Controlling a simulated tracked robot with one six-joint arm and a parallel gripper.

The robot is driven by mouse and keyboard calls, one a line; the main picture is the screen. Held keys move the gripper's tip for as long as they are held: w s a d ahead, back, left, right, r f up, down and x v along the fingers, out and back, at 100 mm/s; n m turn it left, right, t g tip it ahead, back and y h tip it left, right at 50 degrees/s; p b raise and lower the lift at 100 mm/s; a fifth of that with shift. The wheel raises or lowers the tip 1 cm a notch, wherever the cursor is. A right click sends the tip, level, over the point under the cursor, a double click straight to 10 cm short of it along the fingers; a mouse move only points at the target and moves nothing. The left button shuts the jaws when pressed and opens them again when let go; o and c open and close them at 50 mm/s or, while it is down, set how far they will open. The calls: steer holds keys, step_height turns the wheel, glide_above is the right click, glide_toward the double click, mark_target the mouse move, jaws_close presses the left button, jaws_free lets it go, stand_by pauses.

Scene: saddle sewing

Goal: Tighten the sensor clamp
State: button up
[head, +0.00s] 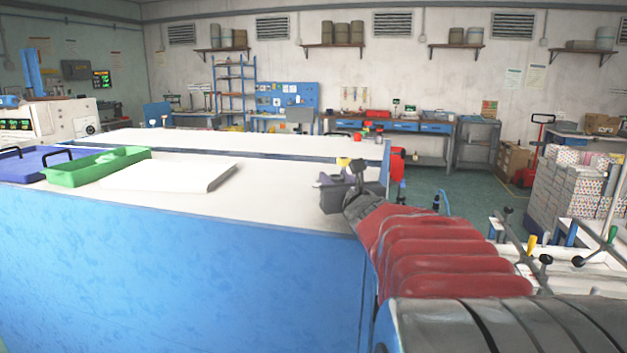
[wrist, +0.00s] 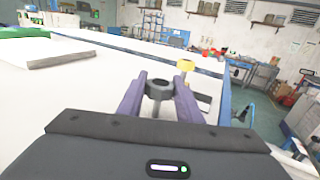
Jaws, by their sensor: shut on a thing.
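The sensor clamp's dark round knob (wrist: 159,90) stands on a short stem at the edge of the white table. My gripper (wrist: 160,98) has its two purple fingers closed on either side of this knob, shut on it. A yellow-topped part (wrist: 185,66) stands just beyond the knob. In the head view my gripper (head: 352,183) is at the right end of the table, with the yellow part (head: 343,161) beside the dark knob (head: 357,166). The lower part of the clamp is hidden behind the fingers and the wrist.
The white table (head: 250,195) has a blue front. A green tray (head: 97,166), a blue tray (head: 32,163) and a white slab (head: 168,177) lie at its left. The tabletop between slab and gripper is clear. Stacked boxes (head: 570,185) stand at the right.

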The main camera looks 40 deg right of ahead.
steer(key=shift+m+g+h, duration=0.3)
steer(key=shift+h, duration=0.1)
stand_by(0.3)
steer(key=o, duration=1)
steer(key=shift+o, duration=0.2)
